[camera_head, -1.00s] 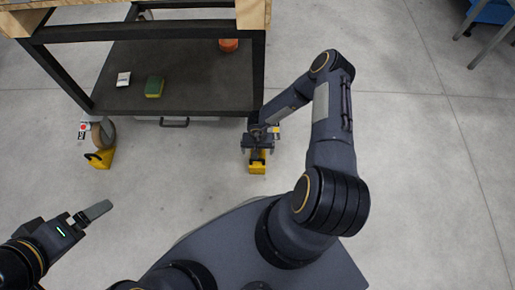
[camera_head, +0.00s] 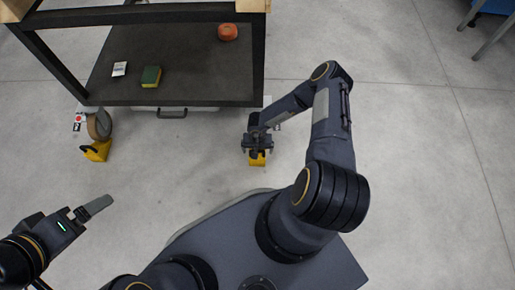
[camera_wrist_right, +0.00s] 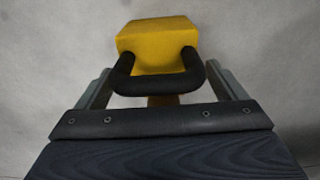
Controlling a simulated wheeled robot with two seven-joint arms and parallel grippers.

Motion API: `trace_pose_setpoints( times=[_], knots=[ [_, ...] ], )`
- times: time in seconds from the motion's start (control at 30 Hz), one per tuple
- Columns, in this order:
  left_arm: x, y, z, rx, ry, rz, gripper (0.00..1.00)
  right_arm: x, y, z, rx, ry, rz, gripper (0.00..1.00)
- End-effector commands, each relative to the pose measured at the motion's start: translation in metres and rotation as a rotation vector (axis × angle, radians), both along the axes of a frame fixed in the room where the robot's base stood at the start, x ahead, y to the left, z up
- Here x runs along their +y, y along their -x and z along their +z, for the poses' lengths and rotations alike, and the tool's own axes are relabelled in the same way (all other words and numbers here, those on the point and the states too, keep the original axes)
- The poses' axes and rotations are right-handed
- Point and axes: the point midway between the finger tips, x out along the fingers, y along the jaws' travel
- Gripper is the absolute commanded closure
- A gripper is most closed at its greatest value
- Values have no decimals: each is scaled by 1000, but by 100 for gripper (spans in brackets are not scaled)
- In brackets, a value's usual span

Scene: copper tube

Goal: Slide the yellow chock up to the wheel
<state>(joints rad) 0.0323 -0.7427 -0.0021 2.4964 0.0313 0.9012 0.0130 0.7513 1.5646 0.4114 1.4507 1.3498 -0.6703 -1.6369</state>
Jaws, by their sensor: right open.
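A yellow chock (camera_head: 257,161) is on the floor in front of the cart's right front corner. In the right wrist view the yellow chock (camera_wrist_right: 157,42) has a black loop handle (camera_wrist_right: 158,86). My right gripper (camera_head: 257,151) is above the chock, covering part of it. In the wrist view its open fingers (camera_wrist_right: 160,84) lie either side of the handle. The wheel at this corner is hidden behind my right arm and gripper. My left gripper (camera_head: 95,206) is at lower left, away from everything; its finger gap does not show.
The cart's dark lower shelf (camera_head: 190,75) holds a sponge (camera_head: 151,77), a white packet (camera_head: 119,69) and an orange round item (camera_head: 228,32). Another yellow chock (camera_head: 96,151) is close to the left front wheel (camera_head: 99,125). Floor between the two chocks is clear.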

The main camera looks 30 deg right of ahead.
Motion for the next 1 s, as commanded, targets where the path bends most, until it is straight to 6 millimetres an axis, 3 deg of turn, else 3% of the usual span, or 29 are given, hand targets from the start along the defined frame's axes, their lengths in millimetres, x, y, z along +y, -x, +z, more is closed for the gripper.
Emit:
trace_pose_setpoints(
  times=[0.07, 0.57, 0.6, 0.77, 1.0],
  knots=[
    [0, 0, 0, 0, 0, 0, 9, 0, 0, 0, 0, 0, 0, 10],
    [0, 0, 0, 0, 0, 0, 9, 0, 0, 0, 0, 0, 0, 76],
    [0, 0, 0, 0, 0, 0, 9, 0, 0, 0, 0, 0, 0, 31],
    [0, 0, 0, 0, 0, 0, 9, 0, 0, 0, 0, 0, 0, 10],
    [0, 0, 0, 0, 0, 0, 9, 0, 0, 1, 0, 0, 0, 9]
  ],
)
